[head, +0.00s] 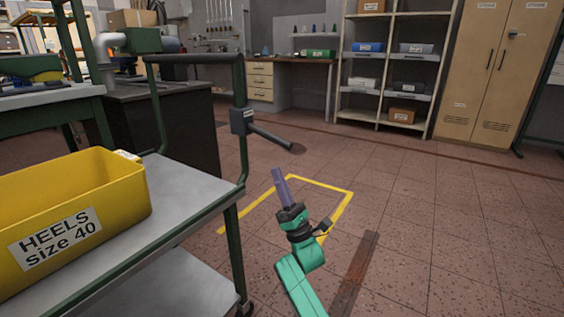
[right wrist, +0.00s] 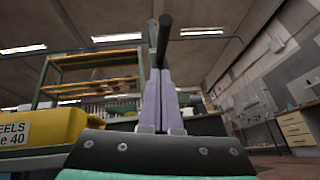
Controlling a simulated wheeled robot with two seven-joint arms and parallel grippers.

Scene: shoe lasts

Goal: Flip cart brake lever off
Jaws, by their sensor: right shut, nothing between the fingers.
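The cart (head: 190,195) stands at the left, with a grey top and a dark green frame. Its brake lever (head: 272,138) is a dark rod that sticks out from a small labelled box (head: 243,120) on the handle post and slants slightly down to the right. The fingers (right wrist: 157,75) are together in the wrist view. I see no contact with the lever. My left gripper is out of view.
A yellow bin (head: 120,200) labelled "HEELS size 40" sits on the cart. Yellow tape (head: 325,188) marks the floor behind my right gripper. A workbench (head: 290,60), shelves (head: 390,88) and lockers (head: 490,70) stand at the back. The floor at right is clear.

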